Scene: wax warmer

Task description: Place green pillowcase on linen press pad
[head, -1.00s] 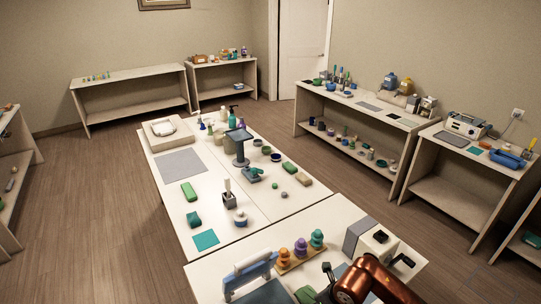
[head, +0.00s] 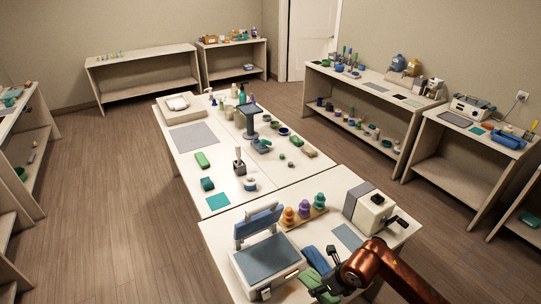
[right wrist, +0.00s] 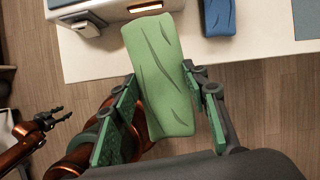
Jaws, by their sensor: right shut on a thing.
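The green pillowcase (right wrist: 160,75) is a folded, creased pad between the fingers of my right gripper (right wrist: 165,92), which is shut on it. In the head view the green pillowcase (head: 314,284) is at the table's front edge, right of the linen press, partly hidden by my right gripper (head: 328,285). The linen press stands with its lid (head: 259,225) raised, and its blue-grey pad (head: 268,258) is bare. In the right wrist view my left gripper (right wrist: 66,116) is at the left, empty with fingers apart, over the floor.
A blue folded cloth (head: 313,260) lies just right of the press and shows in the right wrist view (right wrist: 222,16). Behind stand a stacked-shape board (head: 304,219) and a grey-white boxy machine (head: 370,209). A flat grey-blue mat (head: 347,236) lies nearby.

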